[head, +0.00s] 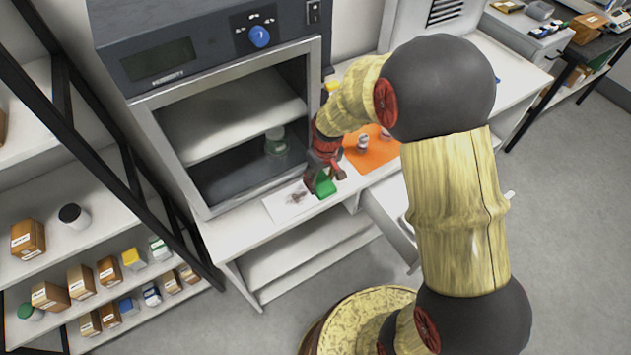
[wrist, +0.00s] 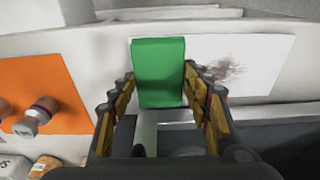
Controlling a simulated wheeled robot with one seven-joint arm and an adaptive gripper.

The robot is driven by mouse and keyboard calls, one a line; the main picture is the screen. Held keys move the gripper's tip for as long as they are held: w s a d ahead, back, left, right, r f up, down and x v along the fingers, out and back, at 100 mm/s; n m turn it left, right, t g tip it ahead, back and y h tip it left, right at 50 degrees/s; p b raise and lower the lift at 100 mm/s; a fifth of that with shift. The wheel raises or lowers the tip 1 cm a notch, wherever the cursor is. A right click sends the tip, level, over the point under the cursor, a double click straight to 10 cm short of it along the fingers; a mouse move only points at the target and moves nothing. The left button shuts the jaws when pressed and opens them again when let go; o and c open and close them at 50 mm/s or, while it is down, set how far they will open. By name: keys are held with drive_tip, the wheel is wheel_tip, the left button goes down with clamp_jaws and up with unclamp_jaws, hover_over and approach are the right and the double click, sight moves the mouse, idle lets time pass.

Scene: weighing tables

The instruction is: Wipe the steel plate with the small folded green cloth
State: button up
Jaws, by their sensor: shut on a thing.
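The small folded green cloth (wrist: 158,72) is between the fingers of my gripper (wrist: 160,95) in the wrist view. My gripper is shut on it. The cloth also shows in the head view (head: 325,185), below my gripper (head: 322,172). The steel plate (wrist: 255,63) is a pale flat sheet behind and to the right of the cloth, with a dark brownish smear (wrist: 222,71) on it. In the head view the plate (head: 272,207) lies on the table in front of the open oven. The cloth covers part of the plate's edge; I cannot tell whether they touch.
An orange mat (head: 370,155) with small weights (head: 363,142) on it lies right of the plate. The open oven cabinet (head: 205,212) stands behind the plate, with a glass jar (head: 275,140) inside. A shelf of boxes (head: 80,282) stands at left. An open drawer (head: 385,222) juts out below the table.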

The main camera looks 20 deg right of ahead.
sight(285, 203)
drive_tip(key=shift+w+d, duration=0.2)
drive_tip(key=shift+d, duration=0.25)
drive_tip(key=shift+a+r, duration=0.1)
drive_tip(key=shift+a, duration=0.15)
drive_tip(key=shift+a, duration=0.15)
drive_tip(key=shift+s+a+f+p, duration=0.15)
drive_tip(key=shift+s+a, duration=0.15)
drive_tip(key=shift+a, duration=0.65)
drive_tip(key=shift+s+a+p, duration=0.2)
drive_tip(key=shift+s+a, duration=0.15)
drive_tip(key=shift+a, duration=0.55)
drive_tip(key=shift+s+a+f+p, duration=0.15)
drive_tip(key=shift+s+a, duration=0.15)
drive_tip(key=shift+a, duration=0.65)
drive_tip(key=shift+s+a+r+p, duration=0.1)
drive_tip(key=shift+s+a, duration=0.25)
drive_tip(key=shift+a, duration=0.75)
drive_tip(key=shift+s+a+p, duration=0.15)
drive_tip(key=shift+s+a, duration=0.15)
drive_tip(key=shift+a, duration=0.85)
drive_tip(key=shift+s+a+r+p, duration=0.1)
drive_tip(key=shift+s+a, duration=0.25)
drive_tip(key=shift+a, duration=0.75)
drive_tip(key=shift+r+p, duration=2.1)
drive_tip(key=shift+r, duration=0.85)
